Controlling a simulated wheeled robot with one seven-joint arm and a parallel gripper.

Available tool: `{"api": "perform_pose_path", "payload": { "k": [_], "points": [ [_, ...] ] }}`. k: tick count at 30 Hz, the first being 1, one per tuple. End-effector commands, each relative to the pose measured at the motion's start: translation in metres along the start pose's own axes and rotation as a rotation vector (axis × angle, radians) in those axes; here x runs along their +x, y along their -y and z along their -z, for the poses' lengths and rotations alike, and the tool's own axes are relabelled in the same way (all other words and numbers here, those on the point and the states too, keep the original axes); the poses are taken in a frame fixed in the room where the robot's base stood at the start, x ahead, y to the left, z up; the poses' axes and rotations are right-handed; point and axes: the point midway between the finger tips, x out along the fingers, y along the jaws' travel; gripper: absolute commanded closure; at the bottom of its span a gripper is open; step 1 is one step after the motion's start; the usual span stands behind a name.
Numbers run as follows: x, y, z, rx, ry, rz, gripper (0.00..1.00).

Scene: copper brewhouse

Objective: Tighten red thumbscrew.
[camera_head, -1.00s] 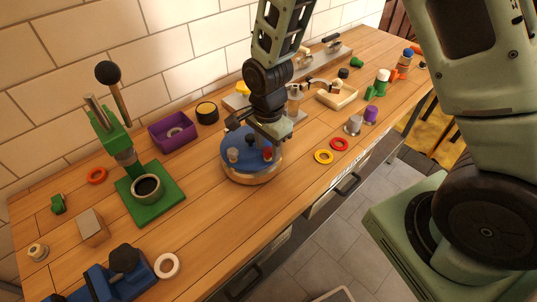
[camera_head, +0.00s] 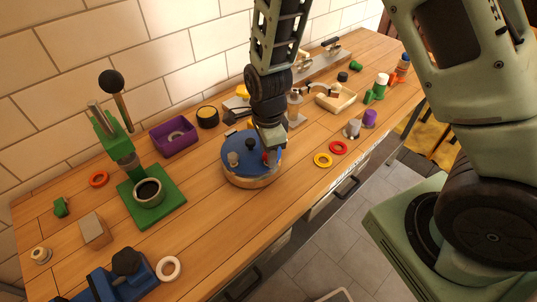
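The red thumbscrew (camera_head: 266,157) stands on the blue top of a round turntable-like fixture (camera_head: 238,161) with a copper-coloured base. A black thumbscrew (camera_head: 250,144) and a grey thumbscrew (camera_head: 233,159) stand on the same blue top. My gripper (camera_head: 270,150) points down at the red thumbscrew, at the right side of the fixture. Its fingers are at the thumbscrew and partly cover it. The view is too small to tell whether they are closed on it.
A green press (camera_head: 168,205) stands to the left and a purple bin (camera_head: 174,150) behind it. Yellow (camera_head: 323,160) and red (camera_head: 338,148) rings lie to the right. A blue vise-like tool (camera_head: 122,282) is at the front left. Bare wood lies in front of the fixture.

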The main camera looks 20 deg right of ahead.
Motion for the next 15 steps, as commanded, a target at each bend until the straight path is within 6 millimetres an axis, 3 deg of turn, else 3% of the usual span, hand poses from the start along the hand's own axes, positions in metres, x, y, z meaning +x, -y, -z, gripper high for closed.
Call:
{"api": "perform_pose_path", "payload": {
  "k": [7, 15],
  "points": [
    [-0.007, 0.0, 0.0, -0.003, 0.0, 0.0, 0.57],
    [-0.038, 0.0, 0.0, -0.004, 0.0, 0.0, 0.57]
  ]
}}
